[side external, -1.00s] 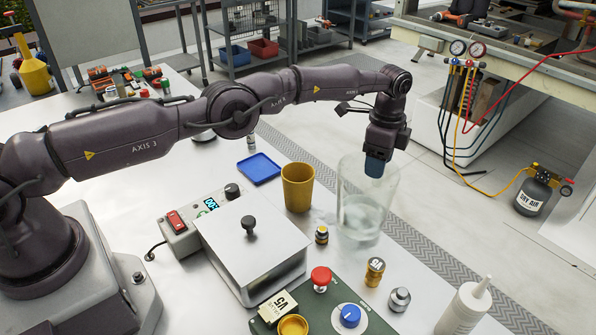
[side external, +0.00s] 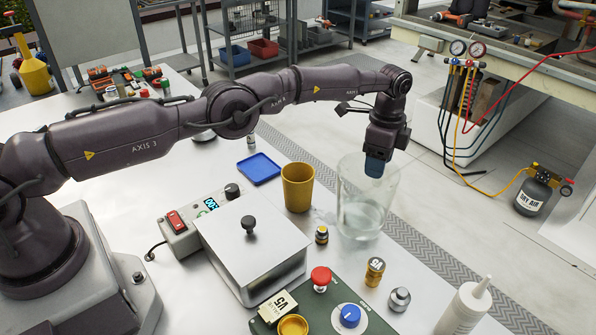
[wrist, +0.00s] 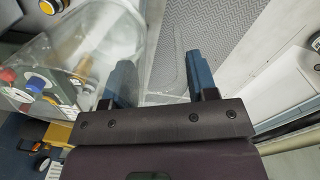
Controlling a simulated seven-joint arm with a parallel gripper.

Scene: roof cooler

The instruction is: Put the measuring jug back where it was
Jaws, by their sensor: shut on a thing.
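The measuring jug (side external: 362,212) is a clear, see-through vessel near the table's far edge, right of the yellow cup. It looks upright. I cannot tell whether its base touches the table. My gripper (side external: 377,168) points down at the jug's rim, with its blue fingers shut on the jug's wall. In the wrist view my gripper (wrist: 158,72) has one finger seen through the clear jug (wrist: 72,62) and the other to the right, outside it. The gripped wall is hard to see.
A yellow cup (side external: 298,187) and blue tray (side external: 259,168) stand left of the jug. A steel-lidded box (side external: 250,250), control panel (side external: 305,310) and white bottle (side external: 464,308) are nearer.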

